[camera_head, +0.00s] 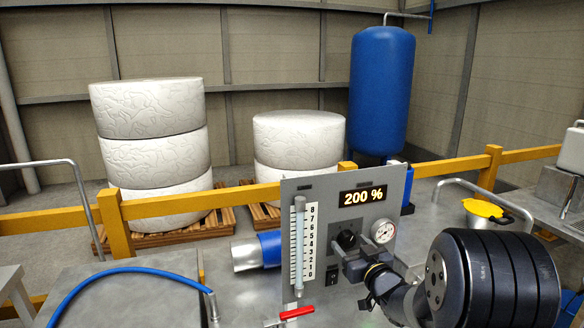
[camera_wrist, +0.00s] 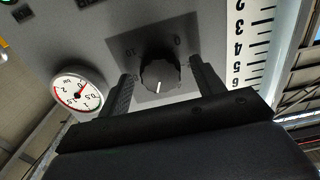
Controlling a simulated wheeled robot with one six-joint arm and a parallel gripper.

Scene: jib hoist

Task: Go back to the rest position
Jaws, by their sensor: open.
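My gripper (camera_wrist: 162,72) is open in the wrist view. Its two black fingers stand on either side of a round black knob (camera_wrist: 159,76), with a gap on each side. Whether the fingertips reach past the knob's face is hard to tell. In the head view my gripper (camera_head: 352,268) is in front of the grey control panel (camera_head: 325,200), just below the knob (camera_head: 347,240). The panel's display (camera_head: 364,197) reads 200 %.
A pressure gauge (camera_head: 384,231) and a scale tube (camera_head: 299,245) flank the knob on the panel. A red-handled valve (camera_head: 297,312) is low in front. A blue hose (camera_head: 120,272) arches at left. Yellow railings (camera_head: 160,206), white rolls (camera_head: 150,155) and a blue tank (camera_head: 381,90) stand behind.

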